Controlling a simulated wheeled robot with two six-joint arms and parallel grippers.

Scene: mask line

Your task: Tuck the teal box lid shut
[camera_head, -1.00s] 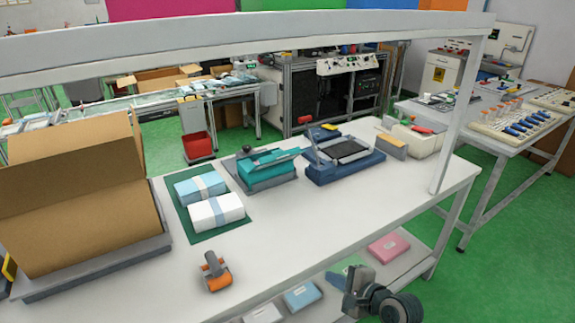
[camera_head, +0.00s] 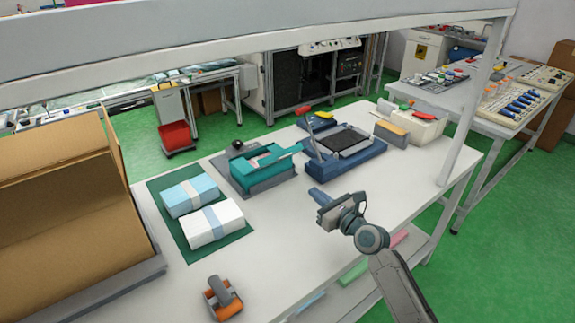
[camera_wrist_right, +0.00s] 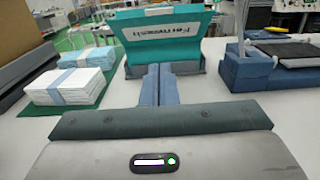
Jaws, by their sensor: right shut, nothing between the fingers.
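The teal box (camera_head: 262,178) sits in a grey fixture in the middle of the bench. Its lid (camera_head: 284,152) is raised at a slant, with an opening showing beneath it. My left gripper is out of view.
A blue sealing machine (camera_head: 345,165) stands close to the right of the box. White and light-blue mask stacks (camera_head: 215,222) lie on a green mat to the left. A large cardboard box (camera_head: 70,225) fills the left end; a tape dispenser (camera_head: 222,298) lies in front. A frame post (camera_head: 470,110) rises at right.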

